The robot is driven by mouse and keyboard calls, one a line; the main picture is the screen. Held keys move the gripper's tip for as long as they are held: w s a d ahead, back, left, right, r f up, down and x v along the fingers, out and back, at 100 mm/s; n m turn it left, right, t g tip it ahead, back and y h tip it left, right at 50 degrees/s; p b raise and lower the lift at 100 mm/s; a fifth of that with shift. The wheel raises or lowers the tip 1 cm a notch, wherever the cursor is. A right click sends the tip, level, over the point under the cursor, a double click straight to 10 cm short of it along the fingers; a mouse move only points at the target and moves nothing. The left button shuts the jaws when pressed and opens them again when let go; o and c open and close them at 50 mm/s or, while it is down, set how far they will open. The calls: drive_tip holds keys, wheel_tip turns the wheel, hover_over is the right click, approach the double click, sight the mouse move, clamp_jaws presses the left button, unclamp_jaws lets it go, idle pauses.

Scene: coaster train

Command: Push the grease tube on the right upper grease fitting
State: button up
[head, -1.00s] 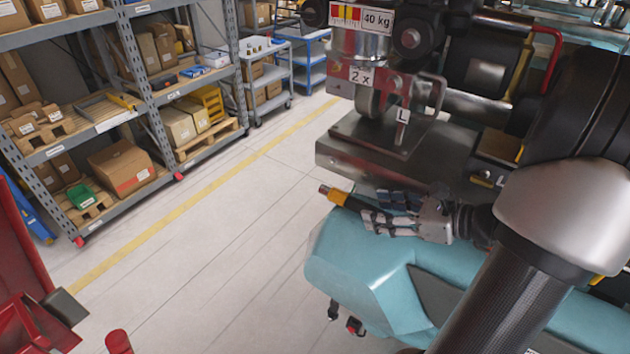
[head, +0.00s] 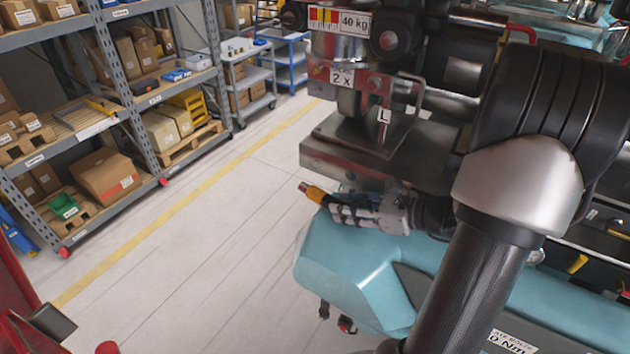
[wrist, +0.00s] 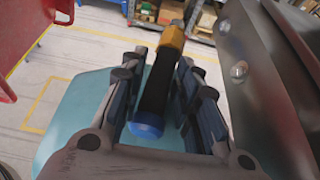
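The grease tube has a yellow-orange tip, which shows in the head view (head: 313,193), a black body and a blue end, clear in the wrist view (wrist: 157,85). My gripper (head: 342,206) is shut around the tube, with the tip pointing out past the fingers to the left in the head view. The fingers flank the tube in the wrist view. The coaster's grey metal block (head: 355,150) is just above my gripper in the head view. Two shiny round heads (wrist: 239,71) are on the metal at right in the wrist view; I cannot tell whether either is a grease fitting.
A teal body part (head: 345,275) of the train lies below my gripper. Shelves with boxes (head: 105,175) stand at the left, and a grey cart (head: 245,80) is behind. Red equipment (head: 15,310) is at lower left. The floor between is clear.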

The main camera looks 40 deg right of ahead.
clamp_jaws()
idle(0.4)
